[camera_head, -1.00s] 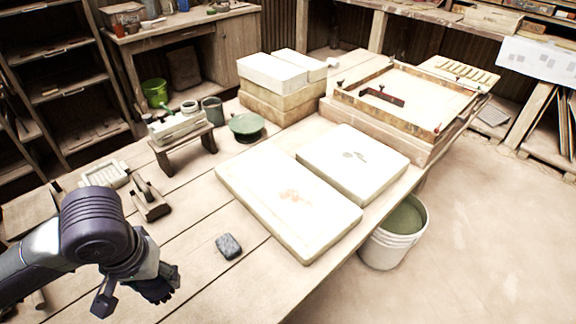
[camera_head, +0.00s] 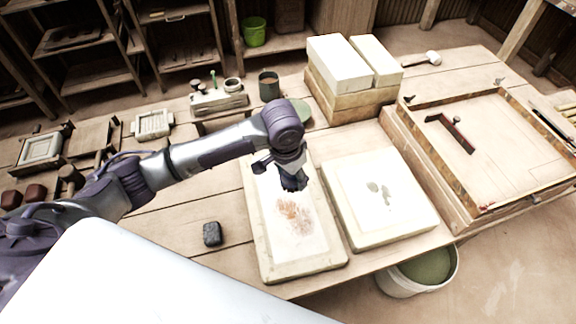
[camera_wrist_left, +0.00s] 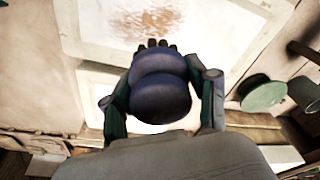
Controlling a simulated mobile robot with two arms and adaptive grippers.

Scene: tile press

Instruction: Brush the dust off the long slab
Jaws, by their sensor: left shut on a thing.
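The long slab (camera_head: 272,266) is a pale slab lying on the wooden table in the head view. A reddish-brown dust patch (camera_head: 295,215) lies on its middle; the dust also shows at the top of the left wrist view (camera_wrist_left: 145,20). My left gripper (camera_head: 291,176) is above the far part of the long slab, short of the dust patch. It is shut on a dark brush (camera_wrist_left: 160,92), with a rounded blue-purple body and short dark tufts. Whether the tufts touch the slab cannot be told. My right gripper is not in view.
A shorter slab (camera_head: 405,222) with grey-green marks lies just right of the long one. A dark block (camera_head: 212,234) sits to the left. Stacked pale blocks (camera_head: 338,68) stand behind, a framed tray (camera_head: 490,195) at right, and a bucket (camera_head: 392,282) below the table edge.

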